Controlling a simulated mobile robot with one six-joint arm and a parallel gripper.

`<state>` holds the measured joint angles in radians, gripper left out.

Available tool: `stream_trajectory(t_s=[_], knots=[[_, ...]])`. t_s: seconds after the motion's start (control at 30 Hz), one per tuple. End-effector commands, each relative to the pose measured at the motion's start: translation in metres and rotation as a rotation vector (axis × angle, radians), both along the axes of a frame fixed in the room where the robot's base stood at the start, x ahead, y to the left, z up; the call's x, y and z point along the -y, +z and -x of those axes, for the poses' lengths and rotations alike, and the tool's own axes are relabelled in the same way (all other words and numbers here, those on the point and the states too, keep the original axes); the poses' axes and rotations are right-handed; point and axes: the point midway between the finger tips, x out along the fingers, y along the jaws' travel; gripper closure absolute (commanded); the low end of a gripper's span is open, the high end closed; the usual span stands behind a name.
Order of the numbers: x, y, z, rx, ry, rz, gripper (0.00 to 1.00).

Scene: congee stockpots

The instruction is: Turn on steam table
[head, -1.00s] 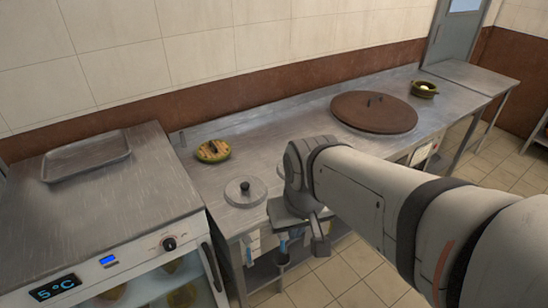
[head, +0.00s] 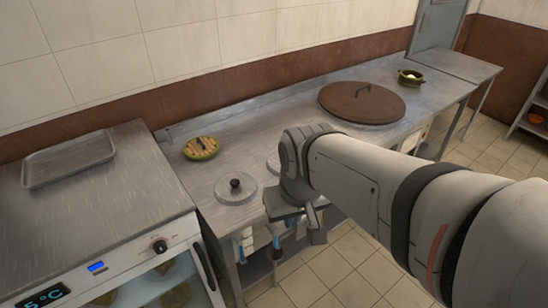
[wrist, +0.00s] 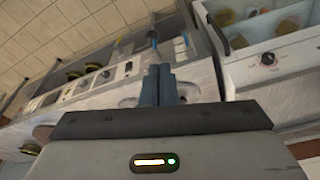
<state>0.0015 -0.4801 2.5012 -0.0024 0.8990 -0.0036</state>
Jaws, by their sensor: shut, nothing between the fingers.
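The steam table (head: 228,170) is a long steel counter against the wall, with a small round knobbed lid (head: 236,189) near its front edge. Its front panel (wrist: 112,76) shows in the wrist view with small dark knobs and pale plates, left of my fingers. My gripper (head: 318,232) hangs at the counter's front edge in the head view, pointing down. In the wrist view my gripper's blue-grey fingers (wrist: 157,84) are together and hold nothing. They appear apart from the knobs. My arm hides part of the counter front in the head view.
A glass-front cooler (head: 110,240) with a knob and display stands at left, an empty tray (head: 68,160) on top. A large brown lid (head: 362,103), a green-rimmed dish (head: 201,148) and a small pot (head: 410,77) sit on the counter. The tiled floor (head: 370,275) in front is clear.

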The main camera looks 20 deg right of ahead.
Motion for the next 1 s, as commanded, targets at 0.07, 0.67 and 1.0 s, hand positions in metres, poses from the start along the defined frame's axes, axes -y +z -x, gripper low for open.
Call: stream_trajectory(t_s=[0.07,0.67,1.0], knots=[[0.000,0.000,0.000,0.000,0.000,0.000,1.00],[-0.008,-0.208,-0.036,-0.482,-0.933,-0.827,1.00],[0.103,-0.327,-0.118,-0.534,-1.651,-1.677,1.00]])
